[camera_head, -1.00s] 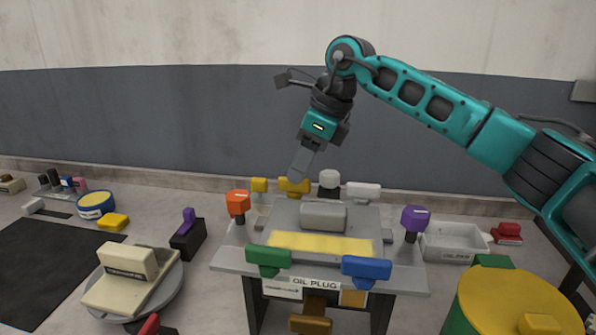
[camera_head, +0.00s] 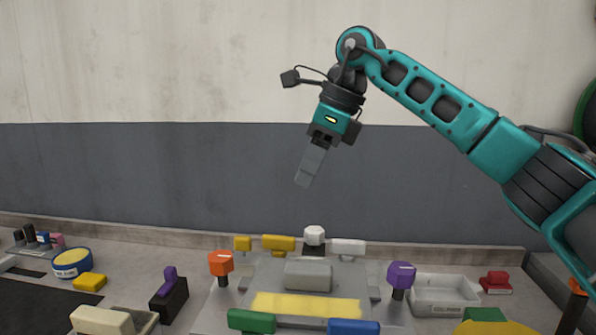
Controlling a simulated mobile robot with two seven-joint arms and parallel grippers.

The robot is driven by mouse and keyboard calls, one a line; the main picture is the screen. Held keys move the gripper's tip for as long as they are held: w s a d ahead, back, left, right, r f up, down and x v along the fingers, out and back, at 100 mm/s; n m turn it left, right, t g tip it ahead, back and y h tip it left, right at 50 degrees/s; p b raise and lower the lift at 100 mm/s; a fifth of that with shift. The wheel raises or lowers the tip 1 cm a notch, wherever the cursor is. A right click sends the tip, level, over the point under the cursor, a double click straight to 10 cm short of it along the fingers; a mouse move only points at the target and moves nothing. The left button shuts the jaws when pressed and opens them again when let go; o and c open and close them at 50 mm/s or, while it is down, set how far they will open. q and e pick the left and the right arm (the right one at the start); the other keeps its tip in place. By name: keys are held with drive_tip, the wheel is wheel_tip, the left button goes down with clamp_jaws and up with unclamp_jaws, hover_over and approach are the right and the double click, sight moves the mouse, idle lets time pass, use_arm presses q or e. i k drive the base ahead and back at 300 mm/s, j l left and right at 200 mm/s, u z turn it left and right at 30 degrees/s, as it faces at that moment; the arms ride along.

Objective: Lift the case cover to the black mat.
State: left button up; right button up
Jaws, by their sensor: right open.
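The case cover (camera_head: 308,276), a grey plate with a raised block-shaped handle, sits on the grey stand in the lower middle, with a pale yellow strip along its front. The black mat (camera_head: 35,308) lies at the lower left, partly cut off by the picture's edge. My right gripper (camera_head: 306,168) hangs above and behind the cover, tilted down to the left, clear of everything. It is open and empty; its fingers are seen nearly edge-on. My left gripper is not in view.
Orange (camera_head: 221,263) and purple (camera_head: 401,275) knobs stand at either side of the cover. Green (camera_head: 252,320) and blue (camera_head: 353,327) handles are in front, yellow (camera_head: 279,244) and white (camera_head: 348,248) ones behind. A grey tray (camera_head: 443,294) stands right. A cream block (camera_head: 102,320) is left.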

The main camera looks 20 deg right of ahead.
sight(304, 294)
drive_tip(key=k, duration=1)
